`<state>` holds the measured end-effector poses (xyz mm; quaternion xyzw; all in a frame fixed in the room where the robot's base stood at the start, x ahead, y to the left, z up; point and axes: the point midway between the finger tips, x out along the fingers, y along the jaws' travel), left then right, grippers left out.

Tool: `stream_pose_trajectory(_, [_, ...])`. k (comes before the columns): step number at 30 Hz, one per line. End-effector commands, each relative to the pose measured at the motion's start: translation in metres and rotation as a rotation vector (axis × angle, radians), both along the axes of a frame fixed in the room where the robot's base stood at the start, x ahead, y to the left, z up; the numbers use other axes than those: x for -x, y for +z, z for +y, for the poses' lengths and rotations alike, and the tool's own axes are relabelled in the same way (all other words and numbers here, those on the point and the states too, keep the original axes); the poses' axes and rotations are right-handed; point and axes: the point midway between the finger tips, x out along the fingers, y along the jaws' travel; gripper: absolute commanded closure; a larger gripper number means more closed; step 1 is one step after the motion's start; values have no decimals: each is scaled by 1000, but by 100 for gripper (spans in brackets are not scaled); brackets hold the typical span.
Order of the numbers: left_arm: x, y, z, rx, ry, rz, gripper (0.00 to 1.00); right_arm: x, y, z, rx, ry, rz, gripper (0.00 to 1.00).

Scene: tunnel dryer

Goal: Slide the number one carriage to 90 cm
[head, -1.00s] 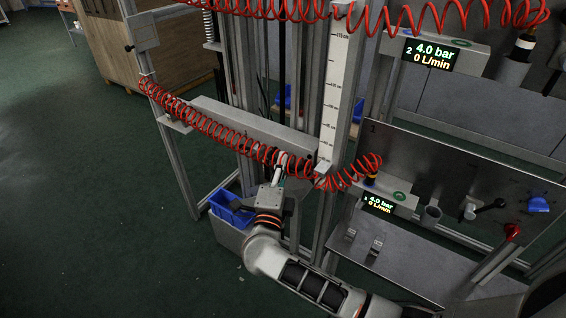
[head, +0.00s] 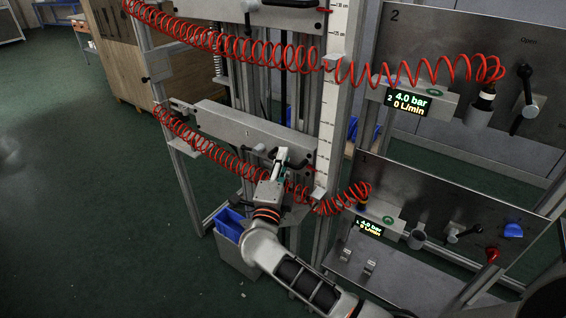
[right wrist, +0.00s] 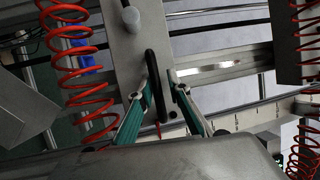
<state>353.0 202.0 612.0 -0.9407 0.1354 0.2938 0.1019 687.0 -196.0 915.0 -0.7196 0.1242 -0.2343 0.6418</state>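The number one carriage (head: 222,122) is a grey horizontal beam marked 1, on upright rails in the head view. My right gripper (head: 283,158) is at its front, right of the middle. The white scale (head: 327,120) stands upright at the carriage's right end. A small red mark shows near that end, but the figures beside it are too small to read. My left gripper is not in view.
A red coiled hose (head: 185,130) runs along the carriage to a grey bracket (head: 319,194) at the scale. A second carriage (head: 270,14) is higher up. A blue bin (head: 229,222) stands below. Panel 1 (head: 440,205), with valves and a display (head: 369,228), is at right.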

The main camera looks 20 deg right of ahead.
Motion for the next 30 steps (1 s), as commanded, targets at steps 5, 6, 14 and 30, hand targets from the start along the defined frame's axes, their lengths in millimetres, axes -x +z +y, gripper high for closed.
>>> stream_pose_trajectory(5, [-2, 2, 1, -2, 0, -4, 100, 0, -2, 0, -2, 0, 3, 74])
stream_pose_trajectory(6, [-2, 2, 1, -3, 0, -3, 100, 0, -2, 0, -2, 0, 4, 74])
stream_pose_trajectory(14, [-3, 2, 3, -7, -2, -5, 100, 8, -6, 4, -3, 0, 8, 74])
stream_pose_trajectory(30, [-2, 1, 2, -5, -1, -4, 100, 90, -22, 51, -5, 1, 7, 74])
